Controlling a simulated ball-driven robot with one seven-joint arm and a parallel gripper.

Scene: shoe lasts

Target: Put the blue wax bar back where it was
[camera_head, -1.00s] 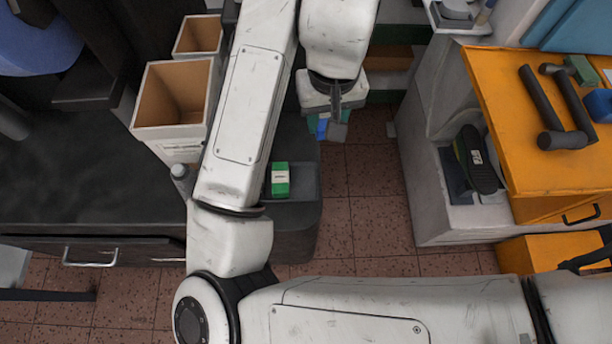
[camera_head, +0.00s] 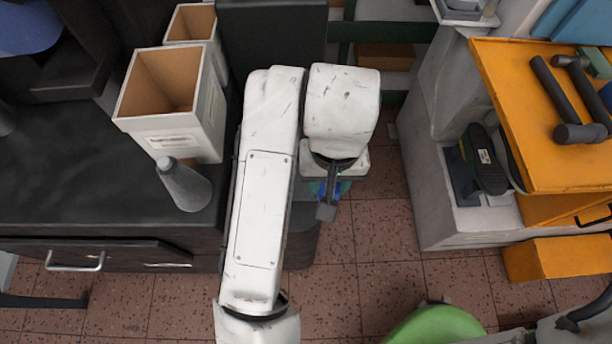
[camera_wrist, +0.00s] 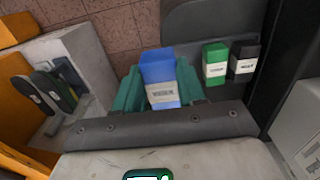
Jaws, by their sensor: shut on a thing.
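The blue wax bar (camera_wrist: 158,68) with a white label is held between the green fingers of my gripper (camera_wrist: 158,88) in the wrist view. My gripper is shut on it. In the head view, my gripper (camera_head: 330,190) is mostly hidden under my wrist, and only small blue and green patches show. A green bar (camera_wrist: 214,60) and a black bar (camera_wrist: 243,63), both labelled, stand side by side on a dark grey tray-like surface (camera_wrist: 205,28), just right of the blue bar in the wrist view. In the head view my arm hides these bars.
A black bench (camera_head: 70,190) carries open cartons (camera_head: 175,105) and a grey cone-shaped bottle (camera_head: 184,185) left of my arm. On the right stand a pale cabinet with shoes (camera_head: 485,160) and an orange bench (camera_head: 540,130) with hammers. A green rounded thing (camera_head: 435,325) is at the bottom.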

